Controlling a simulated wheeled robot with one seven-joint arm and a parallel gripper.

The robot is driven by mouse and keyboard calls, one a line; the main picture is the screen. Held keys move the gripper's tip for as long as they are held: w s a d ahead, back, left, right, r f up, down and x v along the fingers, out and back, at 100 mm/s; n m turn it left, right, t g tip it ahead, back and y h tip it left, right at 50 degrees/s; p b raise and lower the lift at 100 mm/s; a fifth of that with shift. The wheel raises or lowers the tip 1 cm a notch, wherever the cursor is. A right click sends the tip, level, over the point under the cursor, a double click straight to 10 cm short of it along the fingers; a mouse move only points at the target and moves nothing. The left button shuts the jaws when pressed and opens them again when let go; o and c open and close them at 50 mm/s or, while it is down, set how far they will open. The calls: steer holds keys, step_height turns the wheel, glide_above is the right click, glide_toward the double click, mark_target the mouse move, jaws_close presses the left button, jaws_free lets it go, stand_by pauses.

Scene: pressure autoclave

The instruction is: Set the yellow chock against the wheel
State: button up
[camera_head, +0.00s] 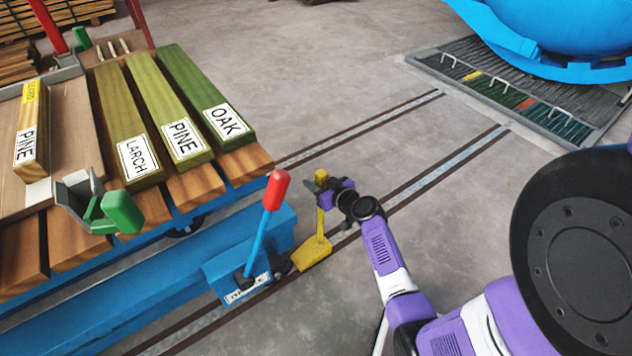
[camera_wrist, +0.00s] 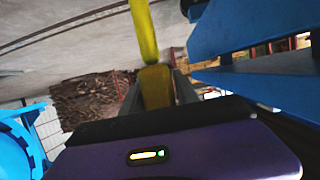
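The yellow chock (camera_head: 313,252) is a wedge with an upright yellow handle. Its wedge is low by the rail, just right of the dark wheel (camera_head: 283,265) at the end of the blue cart frame. I cannot tell whether wedge and wheel touch. My gripper (camera_head: 321,186) is at the top of the handle, its fingers closed on either side of it. In the wrist view the yellow handle (camera_wrist: 155,86) sits between my fingertips (camera_wrist: 157,92). The wheel is mostly hidden by the frame and the chock.
A blue lever with a red grip (camera_head: 277,190) rises just left of the chock. The cart (camera_head: 247,165) carries labelled timber boards at left. Rails (camera_head: 440,165) run across the clear floor toward a drain grate (camera_head: 450,62) and the blue vessel (camera_head: 570,25) at upper right.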

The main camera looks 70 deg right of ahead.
steer(key=shift+o, duration=1.1)
steer(key=shift+r, duration=0.1)
